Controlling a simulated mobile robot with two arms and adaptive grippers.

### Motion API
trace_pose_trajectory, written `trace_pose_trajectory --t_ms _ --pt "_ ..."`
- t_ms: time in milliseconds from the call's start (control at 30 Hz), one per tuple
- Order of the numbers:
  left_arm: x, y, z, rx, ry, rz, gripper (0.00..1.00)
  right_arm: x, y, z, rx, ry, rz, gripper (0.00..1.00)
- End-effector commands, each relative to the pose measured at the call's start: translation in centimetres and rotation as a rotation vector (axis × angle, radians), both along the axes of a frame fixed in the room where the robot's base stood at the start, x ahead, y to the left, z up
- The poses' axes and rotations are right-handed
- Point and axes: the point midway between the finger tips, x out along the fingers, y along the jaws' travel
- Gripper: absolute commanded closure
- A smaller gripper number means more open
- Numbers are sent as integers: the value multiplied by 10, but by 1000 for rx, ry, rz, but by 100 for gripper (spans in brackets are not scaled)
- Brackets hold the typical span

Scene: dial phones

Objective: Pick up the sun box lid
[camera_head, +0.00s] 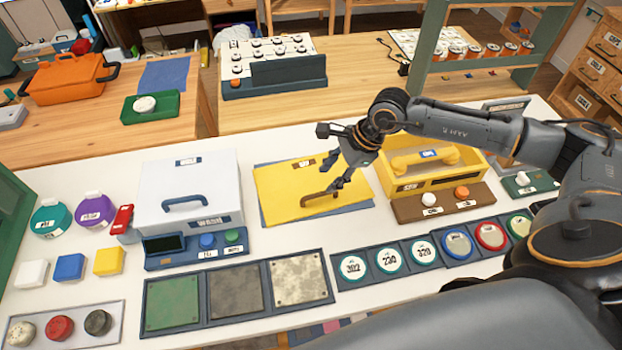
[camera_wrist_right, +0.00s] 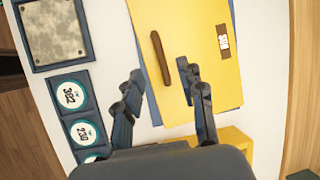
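The sun box lid (camera_head: 285,187) is a flat yellow panel with a brown bar handle (camera_head: 318,197) and a small brown label. It lies on the white table, over a blue-grey sheet. The lid also shows in the wrist view (camera_wrist_right: 195,25), with its handle (camera_wrist_right: 160,57) lying lengthwise. My right gripper (camera_head: 338,187) is above the lid, close to the handle. In the wrist view its fingers (camera_wrist_right: 159,72) are spread on either side of the handle's near end, with nothing gripped. A yellow box (camera_head: 450,178) with a yellow top handle stands right of the lid. My left gripper is not in view.
A white box (camera_head: 188,178) with a blue handle stands left of the lid. A row of square panels (camera_head: 235,295) and round numbered dials (camera_head: 390,260) lines the front. My right arm reaches across the table's right side. A wooden table (camera_head: 340,95) stands behind.

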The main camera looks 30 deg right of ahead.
Motion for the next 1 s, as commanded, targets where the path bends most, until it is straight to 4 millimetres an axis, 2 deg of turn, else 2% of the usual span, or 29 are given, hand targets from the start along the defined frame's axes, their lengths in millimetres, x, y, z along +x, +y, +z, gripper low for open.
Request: trace_pose_trajectory --t_ms 133,367,533,700,967,1000 --pt "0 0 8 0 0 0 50 6 10 -21 2 1 -1 61" --pt "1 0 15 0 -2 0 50 9 15 -36 2 1 0 61" --pt "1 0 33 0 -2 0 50 11 23 -58 2 3 0 61" --pt "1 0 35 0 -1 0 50 16 30 -78 3 1 0 61" --pt "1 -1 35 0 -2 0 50 17 30 -82 2 -1 0 61" --pt "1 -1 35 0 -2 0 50 17 30 -82 2 0 0 67"
